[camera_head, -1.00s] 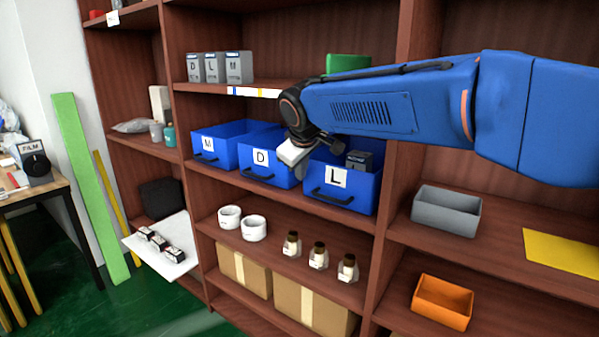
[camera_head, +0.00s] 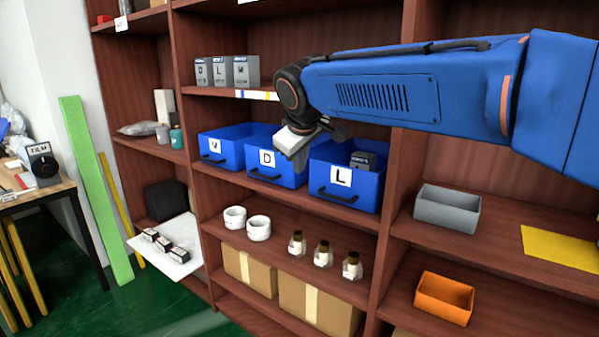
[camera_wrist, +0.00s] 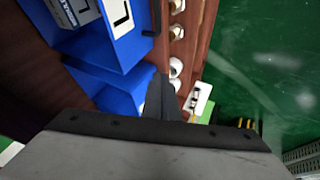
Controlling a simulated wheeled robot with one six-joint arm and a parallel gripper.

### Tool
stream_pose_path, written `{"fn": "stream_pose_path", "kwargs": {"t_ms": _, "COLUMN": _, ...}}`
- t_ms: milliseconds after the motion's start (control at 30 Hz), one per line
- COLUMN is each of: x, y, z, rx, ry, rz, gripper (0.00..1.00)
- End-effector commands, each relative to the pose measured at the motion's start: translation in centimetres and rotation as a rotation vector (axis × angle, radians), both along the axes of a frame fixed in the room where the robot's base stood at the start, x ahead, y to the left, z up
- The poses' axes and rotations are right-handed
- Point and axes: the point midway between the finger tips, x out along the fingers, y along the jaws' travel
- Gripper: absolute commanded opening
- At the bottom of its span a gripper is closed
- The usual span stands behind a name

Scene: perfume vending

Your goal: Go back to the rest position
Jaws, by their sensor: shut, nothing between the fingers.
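My gripper (camera_head: 297,150) hangs at the end of my blue arm, in front of the shelf and just above the blue D (camera_head: 268,168) and L drawers (camera_head: 343,190). In the wrist view my gripper's fingers (camera_wrist: 163,95) are together with nothing between them. The L drawer holds a dark grey box (camera_head: 362,160); the L drawer and box also show at the upper left of the wrist view. The blue M drawer (camera_head: 222,150) is left of the D drawer, partly visible inside.
Grey boxes (camera_head: 227,71) stand on the shelf above. Several small bottles (camera_head: 323,254) and two white rolls (camera_head: 246,223) stand below. A white tray (camera_head: 180,262) with small boxes juts out left. A grey bin (camera_head: 447,208) and an orange bin (camera_head: 443,298) are right.

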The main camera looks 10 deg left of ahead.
Motion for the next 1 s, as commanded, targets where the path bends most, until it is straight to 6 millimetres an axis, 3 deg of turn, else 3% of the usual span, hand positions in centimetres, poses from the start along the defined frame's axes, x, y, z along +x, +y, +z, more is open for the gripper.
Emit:
{"fn": "stream_pose_path", "kwargs": {"t_ms": 200, "x": -1.8, "y": -0.5, "z": 2.4, "rx": 0.000, "ry": 0.000, "rz": 0.000, "gripper": 0.00}}
{"fn": "stream_pose_path", "kwargs": {"t_ms": 367, "x": -2.3, "y": -0.8, "z": 3.1, "rx": 0.001, "ry": 0.002, "rz": -0.002, "gripper": 0.00}}
{"fn": "stream_pose_path", "kwargs": {"t_ms": 467, "x": -2.4, "y": -2.5, "z": 3.1, "rx": 0.006, "ry": 0.010, "rz": -0.024, "gripper": 0.00}}
{"fn": "stream_pose_path", "kwargs": {"t_ms": 567, "x": -2.7, "y": -6.2, "z": 2.5, "rx": 0.019, "ry": 0.027, "rz": -0.072, "gripper": 0.00}}
{"fn": "stream_pose_path", "kwargs": {"t_ms": 667, "x": -3.5, "y": -11.3, "z": 1.5, "rx": 0.038, "ry": 0.054, "rz": -0.141, "gripper": 0.00}}
{"fn": "stream_pose_path", "kwargs": {"t_ms": 800, "x": -5.4, "y": -18.1, "z": -0.4, "rx": 0.069, "ry": 0.090, "rz": -0.242, "gripper": 0.00}}
{"fn": "stream_pose_path", "kwargs": {"t_ms": 1000, "x": -9.3, "y": -26.2, "z": -3.6, "rx": 0.117, "ry": 0.138, "rz": -0.379, "gripper": 0.00}}
